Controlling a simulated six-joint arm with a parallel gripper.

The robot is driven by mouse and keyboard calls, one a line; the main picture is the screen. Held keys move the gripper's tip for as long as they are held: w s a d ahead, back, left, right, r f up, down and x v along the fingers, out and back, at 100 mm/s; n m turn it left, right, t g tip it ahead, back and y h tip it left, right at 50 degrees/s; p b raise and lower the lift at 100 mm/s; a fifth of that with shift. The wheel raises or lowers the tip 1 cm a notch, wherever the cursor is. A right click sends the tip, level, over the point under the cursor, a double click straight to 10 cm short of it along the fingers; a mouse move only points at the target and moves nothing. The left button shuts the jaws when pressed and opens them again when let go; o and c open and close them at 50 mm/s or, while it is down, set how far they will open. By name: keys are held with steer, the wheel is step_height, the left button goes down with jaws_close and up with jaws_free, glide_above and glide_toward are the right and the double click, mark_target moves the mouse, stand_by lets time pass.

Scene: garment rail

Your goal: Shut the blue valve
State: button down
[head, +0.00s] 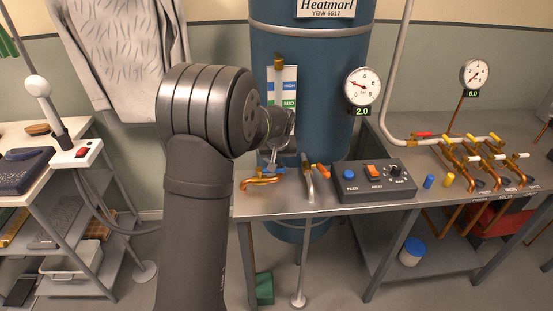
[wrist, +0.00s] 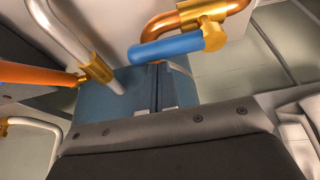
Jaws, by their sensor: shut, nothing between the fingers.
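The blue valve's lever (wrist: 166,48) shows in the wrist view, above the middle. It ends at a brass fitting (wrist: 213,36) on a bent copper pipe (wrist: 166,23) and lies roughly along the pipe. My gripper (wrist: 160,68) is shut and empty, its narrow fingers together just below the lever in the picture; I cannot tell whether they touch it. In the head view my gripper (head: 273,164) points down over the bench's left end, near a copper pipe (head: 262,181). The blue lever cannot be made out clearly there, with my arm and gripper close by.
An orange-handled valve (head: 322,172) on a grey pipe (head: 308,178) stands close to the right; its handle (wrist: 38,74) is at the wrist view's left. A button box (head: 374,181) sits farther right. The blue tank (head: 318,120) rises behind the bench.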

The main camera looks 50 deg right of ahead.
steer(key=shift+s+a+m, duration=0.25)
steer(key=shift+s+m, duration=0.1)
steer(key=shift+m, duration=0.45)
steer(key=m, duration=0.1)
steer(key=s+a+m+g, duration=0.1)
steer(key=m+h, duration=0.1)
steer(key=shift+s+a+m+g, duration=0.15)
steer(key=shift+a+m+g, duration=0.15)
steer(key=shift+m, duration=0.1)
steer(key=a+m+g, duration=0.3)
steer(key=a+m, duration=0.3)
steer(key=m, duration=0.5)
steer(key=shift+m+g+y, duration=0.3)
steer(key=shift+g+y, duration=0.1)
steer(key=shift+a, duration=0.15)
stand_by(0.4)
